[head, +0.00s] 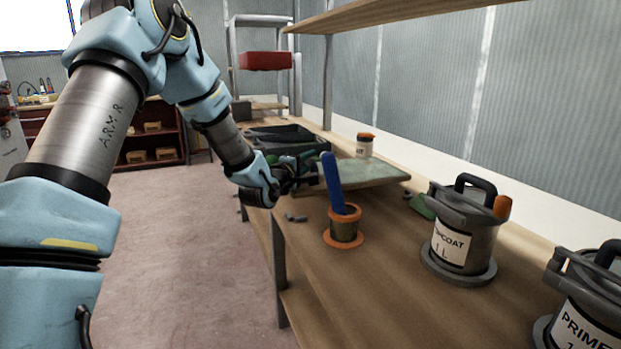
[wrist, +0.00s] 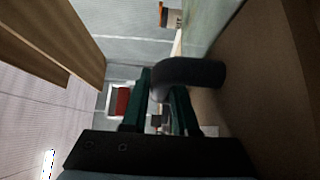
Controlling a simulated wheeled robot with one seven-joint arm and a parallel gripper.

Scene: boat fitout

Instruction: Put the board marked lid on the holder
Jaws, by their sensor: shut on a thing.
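A flat pale green board (head: 375,173) lies roughly level over the bench, behind the pot with the blue stick; I read no marking on it. My gripper (head: 300,178) is at its left end, low over the bench edge. In the wrist view, my green fingers (wrist: 160,105) are closed at a dark curved handle (wrist: 195,72), with the pale board (wrist: 205,28) beyond it. The grip seems to be on the board's handle, though the contact is partly hidden. I cannot tell whether the board touches the bench. No holder can be clearly identified.
An orange-rimmed pot (head: 345,230) with an upright blue stick (head: 332,183) stands close before the board. A topcoat can (head: 461,235) and primer can (head: 585,310) stand at right. A dark tray (head: 278,135) and orange-lidded jar (head: 365,145) are behind.

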